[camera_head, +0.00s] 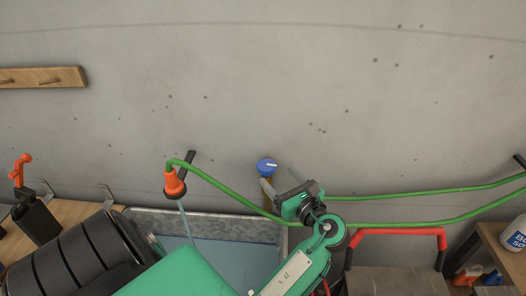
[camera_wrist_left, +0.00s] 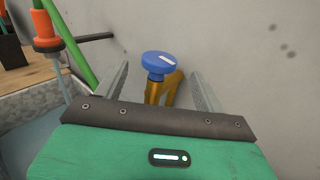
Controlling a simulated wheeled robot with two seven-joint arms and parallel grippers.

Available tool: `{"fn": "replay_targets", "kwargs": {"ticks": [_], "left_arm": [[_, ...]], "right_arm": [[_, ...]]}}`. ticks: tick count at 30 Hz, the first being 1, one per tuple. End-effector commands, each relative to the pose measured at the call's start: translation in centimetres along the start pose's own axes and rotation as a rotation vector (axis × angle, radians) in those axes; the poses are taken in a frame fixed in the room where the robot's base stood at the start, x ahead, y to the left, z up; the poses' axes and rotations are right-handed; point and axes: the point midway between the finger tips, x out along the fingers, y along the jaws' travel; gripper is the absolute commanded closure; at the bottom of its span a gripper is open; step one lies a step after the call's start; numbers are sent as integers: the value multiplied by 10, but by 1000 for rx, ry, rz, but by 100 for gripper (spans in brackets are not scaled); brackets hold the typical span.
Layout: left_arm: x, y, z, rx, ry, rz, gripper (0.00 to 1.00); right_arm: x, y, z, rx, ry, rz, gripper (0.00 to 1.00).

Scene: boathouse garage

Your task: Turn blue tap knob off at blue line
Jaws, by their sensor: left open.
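The round blue tap knob (camera_head: 267,166) sits on a brass tap (camera_head: 267,188) in front of the grey wall. In the left wrist view, the knob (camera_wrist_left: 158,64) has a pale pointer mark on top, and the brass body (camera_wrist_left: 172,90) shows below it. My left gripper (camera_head: 285,183) is open, just right of the tap in the head view. In the left wrist view, its fingers (camera_wrist_left: 160,82) stand apart on either side of the tap, with the knob between and slightly beyond them. No contact is visible. I cannot make out a blue line. My right gripper is not in view.
A green hose (camera_head: 222,190) runs to an orange nozzle (camera_head: 174,184), with a thin stream below it over a metal trough (camera_head: 225,226). A red handle (camera_head: 400,232) stands right of my arm. A wooden peg rail (camera_head: 40,77) hangs on the wall.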

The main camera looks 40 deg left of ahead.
Motion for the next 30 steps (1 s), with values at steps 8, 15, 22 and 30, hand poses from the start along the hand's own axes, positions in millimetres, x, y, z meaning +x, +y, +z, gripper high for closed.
{"fn": "replay_targets", "kwargs": {"ticks": [8, 15, 22, 30], "left_arm": [[59, 0, -3, -2, -3, 1, 29], [85, 0, -2, -1, 1, -1, 29], [90, 0, 0, -1, 1, -2, 29], [90, 0, -1, -1, 2, -2, 57]], "right_arm": [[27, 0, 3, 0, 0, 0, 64], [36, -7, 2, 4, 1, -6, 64], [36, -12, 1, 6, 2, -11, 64], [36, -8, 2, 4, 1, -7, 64]]}}
